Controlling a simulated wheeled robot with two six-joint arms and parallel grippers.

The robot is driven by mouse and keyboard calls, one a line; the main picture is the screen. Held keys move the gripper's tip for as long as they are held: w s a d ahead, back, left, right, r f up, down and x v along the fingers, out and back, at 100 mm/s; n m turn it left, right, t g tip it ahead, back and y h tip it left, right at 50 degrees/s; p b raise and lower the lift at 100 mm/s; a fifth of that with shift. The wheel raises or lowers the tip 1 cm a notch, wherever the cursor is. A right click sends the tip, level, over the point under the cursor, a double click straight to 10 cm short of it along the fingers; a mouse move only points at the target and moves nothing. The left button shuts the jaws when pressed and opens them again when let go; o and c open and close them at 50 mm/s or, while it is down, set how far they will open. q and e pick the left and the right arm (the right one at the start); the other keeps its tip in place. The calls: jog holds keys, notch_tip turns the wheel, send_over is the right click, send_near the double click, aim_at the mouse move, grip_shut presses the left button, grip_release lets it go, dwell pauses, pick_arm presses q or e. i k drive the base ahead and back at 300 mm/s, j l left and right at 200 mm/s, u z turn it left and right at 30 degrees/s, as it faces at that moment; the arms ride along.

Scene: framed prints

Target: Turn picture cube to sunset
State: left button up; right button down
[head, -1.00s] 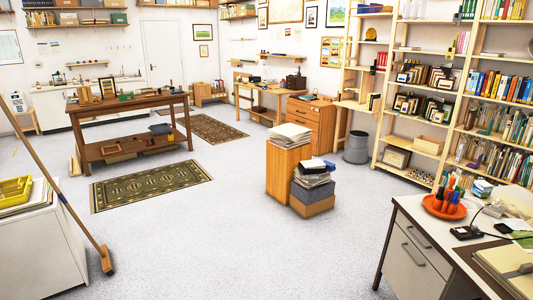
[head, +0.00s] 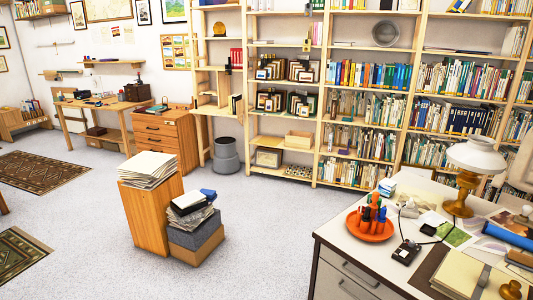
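I cannot make out a picture cube in the head view. Neither of my grippers shows in it. The closest surface is a white-topped desk (head: 333,229) at the lower right. On it are an orange dish (head: 371,236) with several upright orange and dark items, a small blue-and-white box (head: 387,187), a dark device (head: 405,252), a lamp with a white shade (head: 476,155), a blue roll (head: 508,236) and a cream folder (head: 463,275). The small box is too small to tell whether it bears pictures.
A wooden pedestal (head: 146,217) with stacked papers stands mid-floor beside a grey-and-brown box pile (head: 197,243). Tall bookshelves (head: 318,120) line the back wall. A grey bin (head: 226,156) and wooden drawers (head: 163,140) stand at the back. Grey floor is clear between pedestal and desk.

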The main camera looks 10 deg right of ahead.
aim_at(388, 188)
jog(key=i+z, duration=0.45)
jog(key=i+j+z, duration=0.1)
jog(key=i+z, duration=0.15)
jog(key=z, duration=0.25)
jog(key=i+j+z, duration=0.25)
jog(key=z, duration=0.2)
jog(key=i+j+z, duration=0.3)
jog(key=z, duration=0.2)
